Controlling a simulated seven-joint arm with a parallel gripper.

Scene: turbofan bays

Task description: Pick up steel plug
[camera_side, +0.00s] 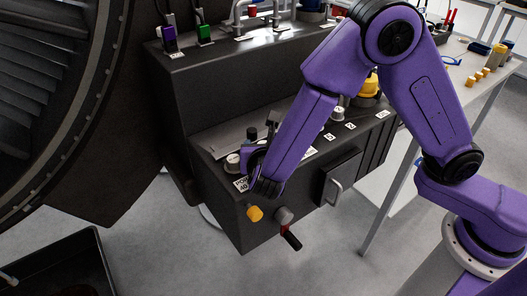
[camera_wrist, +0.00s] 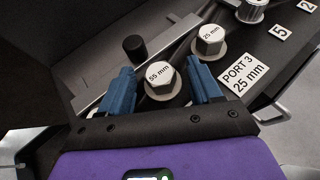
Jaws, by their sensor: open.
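A hexagonal steel plug (camera_wrist: 160,78) marked "55 mm" sits on a round pale base in the wrist view. My gripper (camera_wrist: 159,72) is open, with one blue finger on each side of this plug. I cannot tell whether either finger touches it. A second hexagonal plug (camera_wrist: 209,41) marked "25 mm" stands just beyond the right finger, up and to the right. In the side view my gripper (camera_side: 258,158) is low over the bench's front ledge, and my wrist hides most of the plugs. A pale round piece (camera_side: 233,161) shows just left of it.
A black knob (camera_wrist: 134,46) stands beyond the left finger, near a grey metal plate (camera_wrist: 160,40). A label (camera_wrist: 243,73) reads "PORT 3 25 mm".

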